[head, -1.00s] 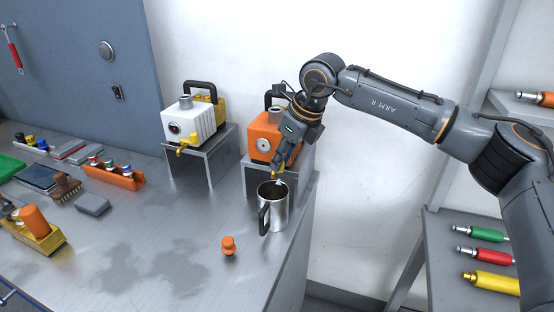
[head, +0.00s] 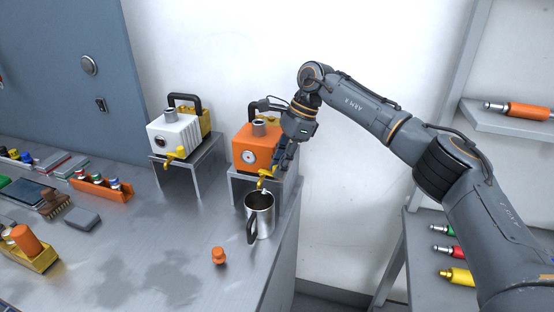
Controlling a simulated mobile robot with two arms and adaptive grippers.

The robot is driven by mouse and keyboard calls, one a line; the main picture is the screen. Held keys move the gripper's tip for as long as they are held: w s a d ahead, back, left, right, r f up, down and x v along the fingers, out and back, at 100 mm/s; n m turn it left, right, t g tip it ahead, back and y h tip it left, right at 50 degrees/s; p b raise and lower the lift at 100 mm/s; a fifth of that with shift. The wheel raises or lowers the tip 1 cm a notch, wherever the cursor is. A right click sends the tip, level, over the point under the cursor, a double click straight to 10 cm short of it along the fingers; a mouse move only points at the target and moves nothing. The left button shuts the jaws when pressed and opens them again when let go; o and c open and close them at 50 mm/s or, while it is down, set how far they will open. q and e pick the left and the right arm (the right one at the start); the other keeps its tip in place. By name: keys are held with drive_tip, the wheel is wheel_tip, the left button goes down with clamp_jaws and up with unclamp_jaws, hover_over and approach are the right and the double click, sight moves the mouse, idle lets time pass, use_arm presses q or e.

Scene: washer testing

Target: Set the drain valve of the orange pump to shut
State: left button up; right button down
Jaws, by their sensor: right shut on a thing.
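The orange pump (head: 253,146) stands on a small metal stand at the back right of the bench, with a round gauge on its front. Its yellow drain valve (head: 264,173) sticks out low at the front, above a steel mug (head: 261,214). My right gripper (head: 276,170) is at the right side of the valve, shut on its handle; the fingers partly hide the handle, and its exact angle is hard to tell. A small pale bit shows just below the spout; I cannot tell if it is liquid. My left gripper is not in view.
A white pump (head: 178,134) with a yellow valve stands on the stand to the left. An orange stopper (head: 218,256) is on the bench in front of the mug. Several parts and trays lie at the left. A shelf (head: 412,240) with coloured cylinders is at the right.

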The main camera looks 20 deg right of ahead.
drive_tip(key=shift+w+d+n+g+p, duration=0.25)
drive_tip(key=shift+w+n+g+p, duration=0.15)
drive_tip(key=shift+n, duration=0.6)
drive_tip(key=c, duration=1.2)
unclamp_jaws()
drive_tip(key=shift+s, duration=0.1)
